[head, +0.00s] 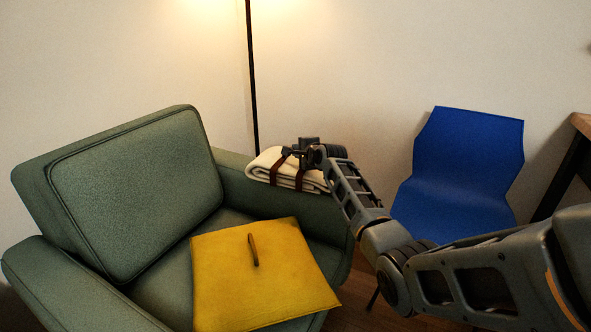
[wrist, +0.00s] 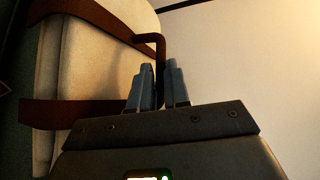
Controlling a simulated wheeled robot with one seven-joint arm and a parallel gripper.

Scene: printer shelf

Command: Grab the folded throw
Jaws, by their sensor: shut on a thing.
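The folded throw (head: 268,166) is cream with brown straps and lies on the right armrest of the green armchair (head: 140,200). In the wrist view the throw (wrist: 100,65) fills the left side, with a brown strap handle (wrist: 150,39) at its edge. My gripper (head: 295,153) is at the throw's upper right side in the head view. In the wrist view my gripper's fingers (wrist: 158,80) are close together around the lower end of the handle. The exact contact is partly hidden by the fingers.
A yellow cushion (head: 220,285) with a small loop lies on the armchair seat. A blue chair (head: 465,165) stands to the right, behind my arm. A lamp pole (head: 251,80) rises behind the armrest. A wooden table edge (head: 582,123) shows at far right.

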